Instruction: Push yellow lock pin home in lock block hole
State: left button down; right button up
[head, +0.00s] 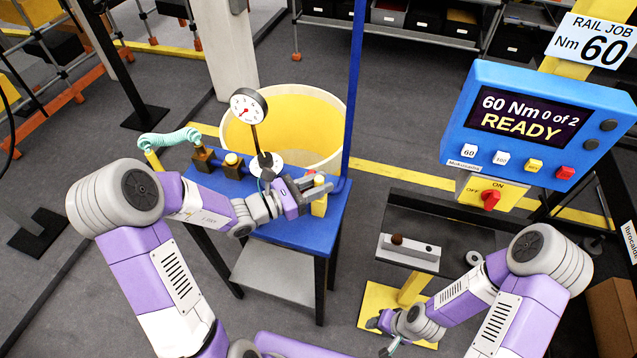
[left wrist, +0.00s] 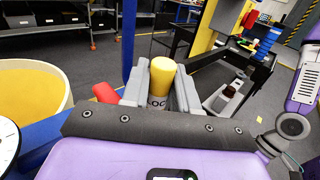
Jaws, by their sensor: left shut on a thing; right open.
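The yellow lock pin (left wrist: 162,76) stands upright between the two grey fingers of my left gripper (left wrist: 160,92), with dark lettering partly hidden on its lower part. In the head view my left gripper (head: 314,188) is shut on the pin over the right side of the blue table, and yellow (head: 319,207) shows below the fingers. A grey block (head: 411,252), likely the lock block, lies on a dark stand to the right, apart from the pin. It has a brown knob and a small dark hole. My right gripper (head: 382,334) is open, low at the bottom centre.
A yellow-lined bin (head: 290,125) stands behind, beside a blue post (head: 355,80). A blue READY display (head: 535,118) stands right. A grey ring (head: 474,258) lies near the block.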

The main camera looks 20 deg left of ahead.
pick_arm(q)
jog(key=shift+f, duration=0.35)
jog(key=c, duration=0.8)
grip_release()
jog(key=shift+a, duration=0.1)
jog(key=v, duration=0.7)
jog(key=shift+s+a, duration=0.1)
jog(key=shift+s, duration=0.1)
